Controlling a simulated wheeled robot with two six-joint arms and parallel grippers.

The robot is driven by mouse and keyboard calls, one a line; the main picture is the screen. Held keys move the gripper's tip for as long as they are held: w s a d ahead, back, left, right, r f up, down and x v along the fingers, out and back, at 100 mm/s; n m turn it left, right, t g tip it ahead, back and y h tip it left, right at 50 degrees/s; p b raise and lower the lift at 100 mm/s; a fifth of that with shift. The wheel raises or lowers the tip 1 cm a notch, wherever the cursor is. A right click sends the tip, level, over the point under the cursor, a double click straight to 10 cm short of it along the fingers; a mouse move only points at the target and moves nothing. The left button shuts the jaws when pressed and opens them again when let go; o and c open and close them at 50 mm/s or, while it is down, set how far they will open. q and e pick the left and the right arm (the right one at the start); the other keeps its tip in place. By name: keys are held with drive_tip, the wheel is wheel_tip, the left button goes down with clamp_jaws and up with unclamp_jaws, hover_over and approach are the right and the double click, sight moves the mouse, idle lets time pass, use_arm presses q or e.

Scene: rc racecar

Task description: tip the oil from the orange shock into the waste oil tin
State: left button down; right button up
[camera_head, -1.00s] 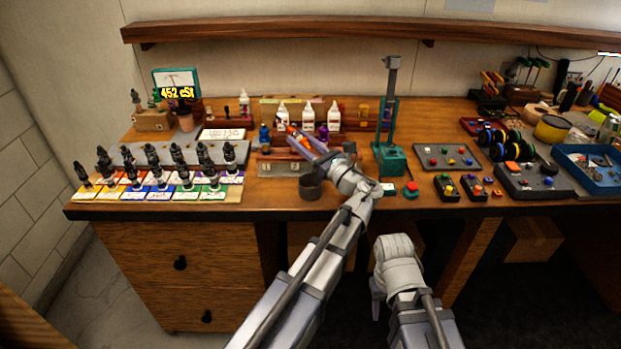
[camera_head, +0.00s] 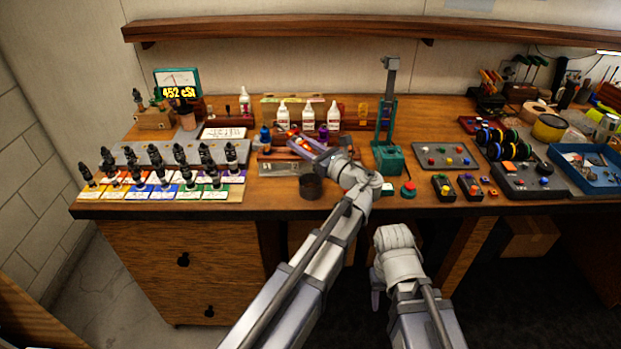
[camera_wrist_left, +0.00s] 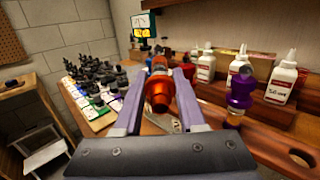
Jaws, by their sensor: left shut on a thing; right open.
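My left gripper (camera_head: 303,145) is shut on the orange shock (camera_wrist_left: 160,90), which sits between its two fingers in the left wrist view. In the head view the shock is mostly hidden by the fingers. The waste oil tin appears to be the dark round tin (camera_head: 311,187) at the bench's front edge, below and in front of the left gripper. The shock is above and behind the tin, apart from it. My right gripper (camera_head: 376,288) is open and empty, low in front of the bench.
A purple shock (camera_wrist_left: 241,90) stands in the wooden rack (camera_wrist_left: 270,145) close right of the left gripper. White oil bottles (camera_head: 308,115) stand behind. A green press (camera_head: 388,158) stands right of the tin.

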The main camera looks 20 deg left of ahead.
use_arm(q)
drive_tip(key=shift+h+p, duration=0.4)
drive_tip(key=shift+p, duration=0.45)
drive_tip(key=shift+f+g, duration=0.15)
drive_tip(key=shift+g, duration=0.15)
drive_tip(key=shift+h+p, duration=0.3)
drive_tip(key=shift+p, duration=0.15)
drive_tip(key=shift+f+g+h+p, duration=0.1)
drive_tip(key=shift+g+h+p, duration=0.35)
drive_tip(key=shift+p, duration=0.55)
drive_tip(key=shift+f+h, duration=0.2)
drive_tip(key=shift+h, duration=0.15)
